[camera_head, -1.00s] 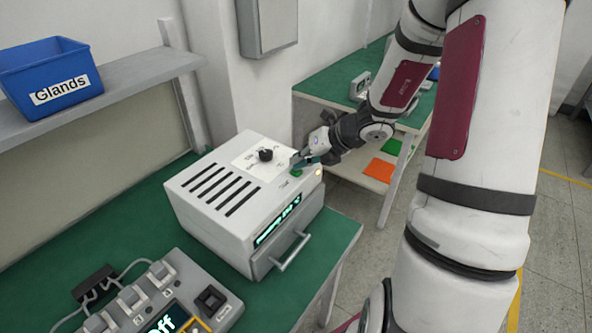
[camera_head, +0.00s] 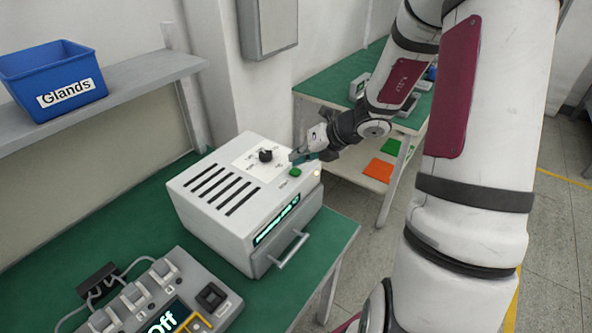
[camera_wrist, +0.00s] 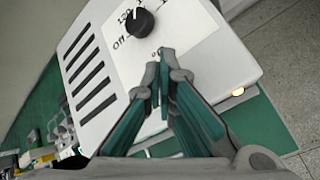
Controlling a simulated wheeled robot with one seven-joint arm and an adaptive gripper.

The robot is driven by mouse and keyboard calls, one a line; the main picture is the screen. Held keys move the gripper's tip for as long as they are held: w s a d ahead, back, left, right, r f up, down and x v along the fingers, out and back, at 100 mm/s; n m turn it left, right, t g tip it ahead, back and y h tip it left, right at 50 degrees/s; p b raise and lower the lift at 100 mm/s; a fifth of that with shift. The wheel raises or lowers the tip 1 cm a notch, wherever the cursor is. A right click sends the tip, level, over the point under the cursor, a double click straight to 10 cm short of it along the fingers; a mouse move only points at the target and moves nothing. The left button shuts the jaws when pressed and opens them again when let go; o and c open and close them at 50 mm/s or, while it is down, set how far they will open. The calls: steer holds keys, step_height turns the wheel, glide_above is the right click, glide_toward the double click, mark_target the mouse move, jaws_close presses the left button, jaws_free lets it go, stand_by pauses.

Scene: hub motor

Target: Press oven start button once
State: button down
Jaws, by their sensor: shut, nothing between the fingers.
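The oven (camera_head: 232,222) is a white box with vent slots, standing on the green bench. Its green start button (camera_head: 295,172) is on the top near the right front corner, and shows clear in the head view. My gripper (camera_head: 294,160) is just behind and above the button, apart from it as far as I can tell. In the wrist view my gripper (camera_wrist: 164,52) is shut and empty, with its tips over the oven top (camera_wrist: 190,28) near the dial. The button is not visible in the wrist view, apparently hidden by the fingers.
A black dial (camera_head: 265,155) stands on the oven top beside my gripper. A lit lamp (camera_head: 317,173) is at the oven's right edge. A switch box (camera_head: 165,298) reading "Off" lies on the bench in front. A blue "Glands" bin (camera_head: 52,78) is on the shelf.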

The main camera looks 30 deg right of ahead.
mark_target(297, 169)
step_height(297, 169, up, 5)
steer(key=p, duration=0.4)
steer(key=shift+s, duration=0.1)
stand_by(0.9)
